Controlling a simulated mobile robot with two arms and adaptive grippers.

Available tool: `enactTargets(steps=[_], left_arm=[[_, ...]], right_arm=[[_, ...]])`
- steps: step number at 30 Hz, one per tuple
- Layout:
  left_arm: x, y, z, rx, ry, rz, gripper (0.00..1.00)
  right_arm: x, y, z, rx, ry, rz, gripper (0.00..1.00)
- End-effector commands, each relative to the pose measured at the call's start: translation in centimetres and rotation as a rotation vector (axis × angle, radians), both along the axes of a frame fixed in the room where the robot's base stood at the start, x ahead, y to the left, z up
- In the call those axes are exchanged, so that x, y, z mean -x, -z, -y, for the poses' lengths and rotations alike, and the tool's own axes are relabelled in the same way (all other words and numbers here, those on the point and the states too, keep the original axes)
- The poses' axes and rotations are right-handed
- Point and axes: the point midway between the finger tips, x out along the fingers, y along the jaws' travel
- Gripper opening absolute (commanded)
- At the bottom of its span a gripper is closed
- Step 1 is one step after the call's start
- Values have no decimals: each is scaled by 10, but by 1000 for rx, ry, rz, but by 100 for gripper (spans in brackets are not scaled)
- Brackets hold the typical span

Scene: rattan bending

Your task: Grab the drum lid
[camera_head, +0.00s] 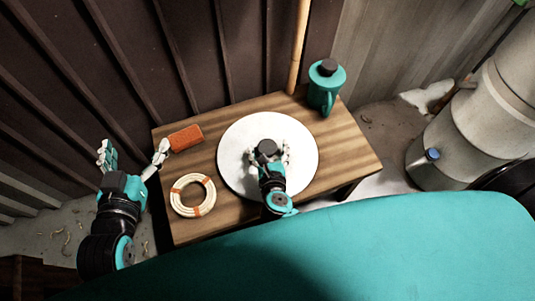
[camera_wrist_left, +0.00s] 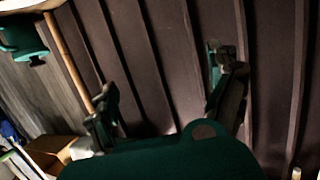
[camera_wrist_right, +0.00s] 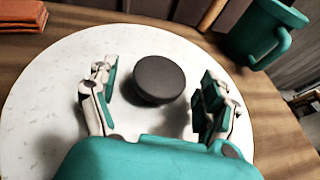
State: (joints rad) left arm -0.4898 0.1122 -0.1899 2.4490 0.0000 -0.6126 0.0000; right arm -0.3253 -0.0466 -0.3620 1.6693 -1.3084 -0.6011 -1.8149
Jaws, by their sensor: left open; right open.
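The drum lid (camera_head: 239,136) is a round white disc with a dark knob at its centre, lying flat on the wooden table. In the right wrist view the lid (camera_wrist_right: 50,110) fills most of the picture, and its dark round knob (camera_wrist_right: 159,79) stands between my open fingers. My right gripper (camera_wrist_right: 152,95) is open above the lid, one finger on each side of the knob, with no clear contact. In the head view my right gripper (camera_head: 268,153) covers part of the lid. My left gripper (camera_head: 133,152) is open and empty, left of the table.
An orange block (camera_head: 186,138) and a coil of pale rattan (camera_head: 193,211) with orange ties lie on the table's left. A teal jug (camera_head: 317,98) stands at the back right. A bamboo pole (camera_head: 298,48) rises behind the table. Large grey cylinders (camera_head: 478,130) stand at right.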

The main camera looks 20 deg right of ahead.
Motion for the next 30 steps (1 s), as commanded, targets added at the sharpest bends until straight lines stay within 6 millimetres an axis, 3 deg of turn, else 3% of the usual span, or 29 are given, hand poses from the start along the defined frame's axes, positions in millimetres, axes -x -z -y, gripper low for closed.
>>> enactTargets(steps=[6, 14, 30], left_arm=[[-7, -23, 6, 34, 9, 133, 90], [-7, -26, 6, 37, 10, 146, 90], [-7, -26, 6, 36, 10, 144, 90]], right_arm=[[-16, 8, 4, 0, -1, 0, 81], [-18, 8, 4, 0, -1, 0, 81], [-17, 8, 4, 1, 0, 0, 12]])
